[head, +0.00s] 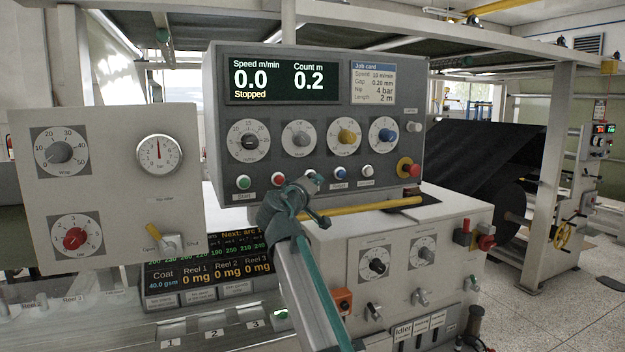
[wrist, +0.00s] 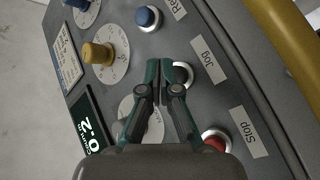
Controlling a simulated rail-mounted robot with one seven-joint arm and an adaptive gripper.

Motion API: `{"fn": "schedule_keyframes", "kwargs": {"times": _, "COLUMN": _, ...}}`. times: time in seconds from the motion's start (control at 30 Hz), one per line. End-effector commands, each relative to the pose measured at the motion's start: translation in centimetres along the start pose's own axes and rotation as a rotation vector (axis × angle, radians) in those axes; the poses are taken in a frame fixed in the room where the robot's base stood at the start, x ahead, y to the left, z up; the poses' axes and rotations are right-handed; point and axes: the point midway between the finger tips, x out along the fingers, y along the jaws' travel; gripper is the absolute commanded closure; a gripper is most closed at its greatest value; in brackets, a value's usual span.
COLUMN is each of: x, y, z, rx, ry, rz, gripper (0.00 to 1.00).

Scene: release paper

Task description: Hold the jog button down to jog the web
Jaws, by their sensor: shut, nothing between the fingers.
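The jog button (wrist: 186,75) shows in the wrist view as a pale ring beside its "Jog" label (wrist: 208,60), partly hidden behind my fingertips. My gripper (wrist: 166,72) is shut and empty, its tips over the button's near side; I cannot tell whether they press it. In the head view my gripper (head: 312,183) is in front of the button row on the grey control panel (head: 220,120) and covers part of the jog button. The display (head: 281,80) reads speed 0.0, count 0.2 and "Stopped".
The red stop button (head: 280,178) and blue button (head: 339,173) flank the jog button. A green start button (head: 243,182) is farther left. A red emergency stop (head: 407,168) is at right. Dials, including a yellow knob (wrist: 97,53), sit above the row. A yellow bar (head: 370,206) runs below.

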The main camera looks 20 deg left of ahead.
Motion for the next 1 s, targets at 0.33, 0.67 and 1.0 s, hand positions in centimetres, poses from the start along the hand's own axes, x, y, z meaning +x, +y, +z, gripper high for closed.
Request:
{"fn": "schedule_keyframes", "kwargs": {"times": 0.33, "x": -0.3, "y": 0.2, "z": 0.2, "rx": 0.0, "ry": 0.0, "rz": 0.0, "gripper": 1.0}}
{"fn": "schedule_keyframes", "kwargs": {"times": 0.67, "x": -2.2, "y": 1.6, "z": 1.7, "rx": 0.0, "ry": -0.001, "rz": 0.0, "gripper": 1.0}}
{"fn": "schedule_keyframes", "kwargs": {"times": 1.0, "x": -3.5, "y": 2.6, "z": 2.6, "rx": 0.0, "ry": -0.001, "rz": 0.0, "gripper": 1.0}}
